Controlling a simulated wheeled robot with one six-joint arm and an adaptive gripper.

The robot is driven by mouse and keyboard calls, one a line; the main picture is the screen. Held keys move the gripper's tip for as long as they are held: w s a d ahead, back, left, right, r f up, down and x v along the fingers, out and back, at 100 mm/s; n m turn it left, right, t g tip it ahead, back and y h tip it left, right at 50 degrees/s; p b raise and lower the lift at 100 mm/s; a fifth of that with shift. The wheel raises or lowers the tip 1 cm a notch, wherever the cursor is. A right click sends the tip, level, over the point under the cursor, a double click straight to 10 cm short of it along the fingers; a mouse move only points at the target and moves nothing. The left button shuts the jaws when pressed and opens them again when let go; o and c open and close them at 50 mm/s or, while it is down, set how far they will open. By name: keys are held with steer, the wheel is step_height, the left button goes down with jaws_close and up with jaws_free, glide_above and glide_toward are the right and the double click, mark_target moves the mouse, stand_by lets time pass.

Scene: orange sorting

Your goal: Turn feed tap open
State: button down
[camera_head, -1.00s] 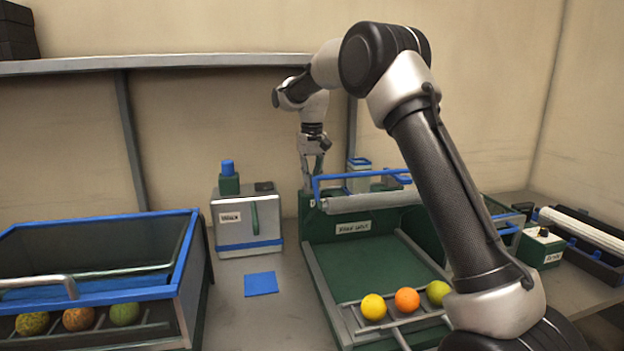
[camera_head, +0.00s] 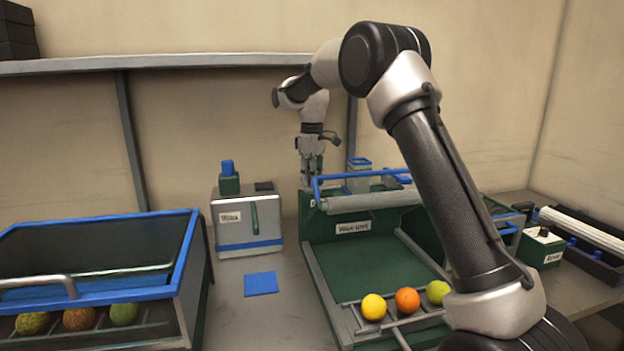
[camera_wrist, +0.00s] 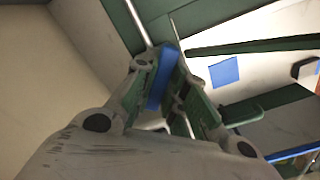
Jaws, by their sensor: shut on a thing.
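My gripper (camera_head: 311,184) is at the back left corner of the green washing unit (camera_head: 320,248), reaching down behind its blue rail. In the wrist view my gripper (camera_wrist: 165,95) has its two fingers closed on a blue bar-like handle (camera_wrist: 162,80), which I take to be the feed tap's handle. The handle stands between the finger pads. The tap's body is mostly hidden by the fingers, and the head view does not show the handle clearly.
The washing unit has a blue rail (camera_head: 345,180) and a pale roller (camera_head: 350,203). Yellow (camera_head: 373,307), orange (camera_head: 407,300) and green (camera_head: 438,291) fruits lie at its front. A pale box (camera_head: 246,224) stands left, near a flat blue square (camera_head: 261,283). A blue-rimmed bin (camera_head: 186,255) is far left.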

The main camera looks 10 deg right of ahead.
steer(key=n, duration=0.4)
steer(key=shift+n, duration=0.3)
steer(key=shift+r+n, duration=0.1)
steer(key=shift+n, duration=1.6)
steer(key=c, duration=1.4)
jaws_free()
steer(key=shift+c, duration=0.2)
